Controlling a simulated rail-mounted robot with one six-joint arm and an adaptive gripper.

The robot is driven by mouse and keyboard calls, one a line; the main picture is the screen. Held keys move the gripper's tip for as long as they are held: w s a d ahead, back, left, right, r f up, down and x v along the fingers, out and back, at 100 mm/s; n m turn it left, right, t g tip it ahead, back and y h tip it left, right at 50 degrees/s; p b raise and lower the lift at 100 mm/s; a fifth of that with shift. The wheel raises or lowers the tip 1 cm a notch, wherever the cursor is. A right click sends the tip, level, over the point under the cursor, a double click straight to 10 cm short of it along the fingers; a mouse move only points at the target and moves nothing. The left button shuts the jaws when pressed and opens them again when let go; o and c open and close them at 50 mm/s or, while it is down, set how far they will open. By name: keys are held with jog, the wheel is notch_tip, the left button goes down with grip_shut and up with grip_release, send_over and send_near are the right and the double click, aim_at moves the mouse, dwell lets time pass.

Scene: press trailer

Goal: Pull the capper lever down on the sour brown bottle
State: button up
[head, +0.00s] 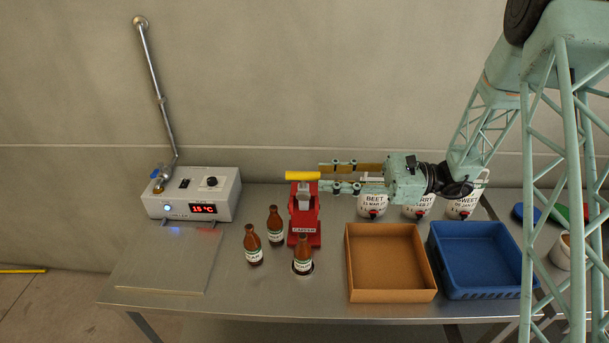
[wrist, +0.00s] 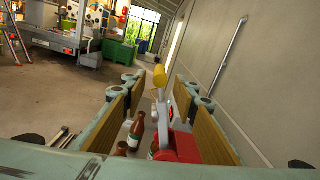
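The red capper (head: 304,226) stands on the steel table, with its yellow lever handle (head: 302,176) raised at the top. The handle also shows in the wrist view (wrist: 159,77), between the lines of my two fingers. My gripper (head: 321,177) is open, with its wooden-faced fingers apart and pointing left at handle height, just right of the handle. Nothing is held. One brown bottle (head: 302,257) stands at the capper's front. Two more brown bottles, one farther back (head: 275,228) and one nearer (head: 253,247), stand to its left. I cannot read which bottle is sour.
A cardboard box (head: 388,296) and a blue crate (head: 478,293) stand right of the capper. White labelled containers (head: 373,197) stand behind them, below my wrist. A chiller unit (head: 193,188) stands at the back left. The steel plate (head: 165,262) before it is clear.

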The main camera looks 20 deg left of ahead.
aim_at(304, 177)
jog(key=shift+p+x, duration=0.35)
jog(key=shift+x, duration=2.95)
grip_shut()
